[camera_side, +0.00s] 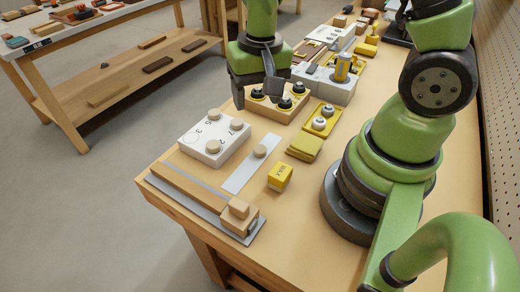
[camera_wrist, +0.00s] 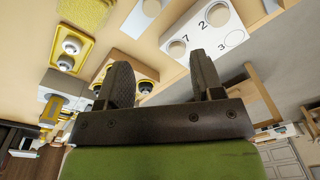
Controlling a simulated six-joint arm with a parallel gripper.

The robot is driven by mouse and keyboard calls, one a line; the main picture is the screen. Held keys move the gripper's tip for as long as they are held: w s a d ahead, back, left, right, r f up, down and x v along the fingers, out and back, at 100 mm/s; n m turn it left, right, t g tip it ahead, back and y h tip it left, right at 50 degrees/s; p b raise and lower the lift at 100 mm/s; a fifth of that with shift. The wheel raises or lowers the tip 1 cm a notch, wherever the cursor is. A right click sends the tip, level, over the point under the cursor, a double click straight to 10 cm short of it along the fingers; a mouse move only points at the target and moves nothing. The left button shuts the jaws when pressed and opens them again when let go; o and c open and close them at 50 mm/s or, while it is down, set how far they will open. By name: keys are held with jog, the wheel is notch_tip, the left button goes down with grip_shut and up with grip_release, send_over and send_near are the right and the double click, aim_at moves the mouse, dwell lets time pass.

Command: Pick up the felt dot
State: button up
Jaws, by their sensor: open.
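Several round beige dots sit on a white numbered block (camera_side: 214,152), one of them a dot (camera_side: 213,146) near its front. Another beige dot (camera_side: 259,151) lies on a pale strip (camera_side: 243,175) to the right of the block. I cannot tell which is felt. One spot on the block is an empty printed circle. My gripper (camera_side: 256,90) is open and empty, pointing down above the wooden tray (camera_side: 284,112) behind the block. In the wrist view its fingers (camera_wrist: 162,78) stand apart, with the white block (camera_wrist: 190,65) beyond them.
A wooden tray with black round pieces sits under my gripper. A wooden rail with a block (camera_side: 238,214) lies at the front edge.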

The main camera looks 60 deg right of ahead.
send_over(260, 149)
jog(key=shift+g, duration=0.4)
notch_tip(260, 149, down, 7)
jog(key=shift+w+r, duration=0.1)
jog(key=shift+f, duration=3.1)
jog(key=c, duration=1)
